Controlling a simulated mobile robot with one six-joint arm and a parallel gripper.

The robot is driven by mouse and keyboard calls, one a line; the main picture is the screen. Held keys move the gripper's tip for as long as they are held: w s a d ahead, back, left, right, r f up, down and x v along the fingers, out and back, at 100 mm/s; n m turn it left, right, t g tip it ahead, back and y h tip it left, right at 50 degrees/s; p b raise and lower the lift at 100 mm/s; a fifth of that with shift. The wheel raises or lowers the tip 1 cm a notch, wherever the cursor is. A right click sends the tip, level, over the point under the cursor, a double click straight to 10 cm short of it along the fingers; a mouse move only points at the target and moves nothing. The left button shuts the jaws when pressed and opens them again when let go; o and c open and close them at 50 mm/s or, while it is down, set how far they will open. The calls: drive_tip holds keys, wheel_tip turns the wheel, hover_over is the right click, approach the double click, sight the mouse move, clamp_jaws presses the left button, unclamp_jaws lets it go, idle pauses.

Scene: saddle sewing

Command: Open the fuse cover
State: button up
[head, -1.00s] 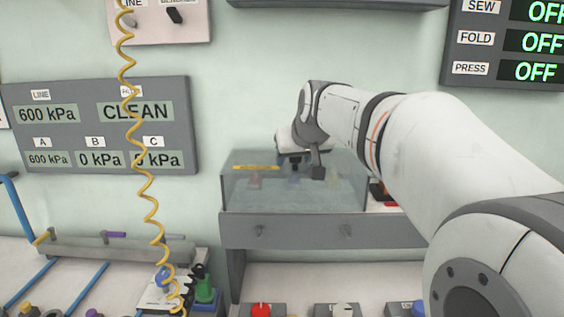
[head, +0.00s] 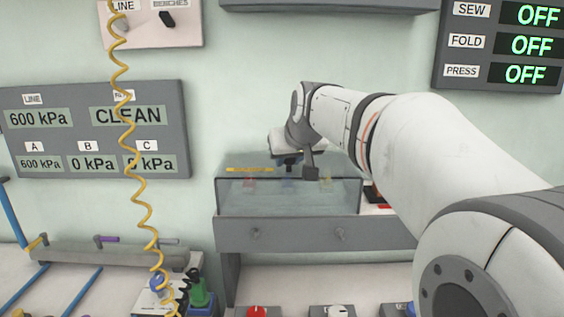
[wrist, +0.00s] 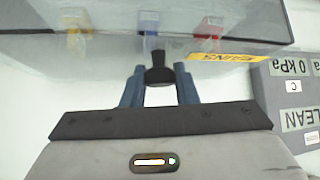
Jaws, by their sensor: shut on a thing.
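The fuse cover (head: 285,200) is a clear, box-like lid with a yellow label, on a grey housing at the back wall. Red, blue and yellow fuses show dimly through it. My gripper (head: 288,163) is at the cover's upper part, behind my wrist in the head view. In the wrist view, which appears upside down, the cover (wrist: 110,47) spans the top, and the blue fingers of my gripper (wrist: 159,80) are shut on its small black knob (wrist: 156,66). The cover looks down over the fuses; I cannot tell if it is slightly raised.
A grey pressure panel (head: 100,148) is on the wall to the left, with a coiled yellow hose (head: 130,150) hanging before it. A status board (head: 498,45) is at the upper right. A shelf edge (head: 330,5) is above. Red and white knobs (head: 257,312) sit below the housing.

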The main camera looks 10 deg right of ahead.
drive_tip(key=shift+w+r+p, duration=0.25)
drive_tip(key=shift+r+p, duration=0.2)
drive_tip(key=shift+r, duration=0.4)
drive_tip(key=shift+w+d+r+p, duration=0.1)
drive_tip(key=shift+w+r+p, duration=0.15)
drive_tip(key=shift+r+p, duration=0.25)
drive_tip(key=shift+w+d+r+p, duration=0.1)
drive_tip(key=shift+w+r+p, duration=0.1)
drive_tip(key=shift+r+p, duration=0.25)
drive_tip(key=shift+r, duration=0.15)
drive_tip(key=shift+w+r+p, duration=0.2)
drive_tip(key=shift+r+p, duration=0.2)
drive_tip(key=shift+w+r+p, duration=0.35)
drive_tip(key=shift+r+p, duration=0.1)
drive_tip(key=shift+w+d+r+p, duration=0.2)
drive_tip(key=shift+w+r+p, duration=0.5)
drive_tip(key=shift+r+p, duration=0.2)
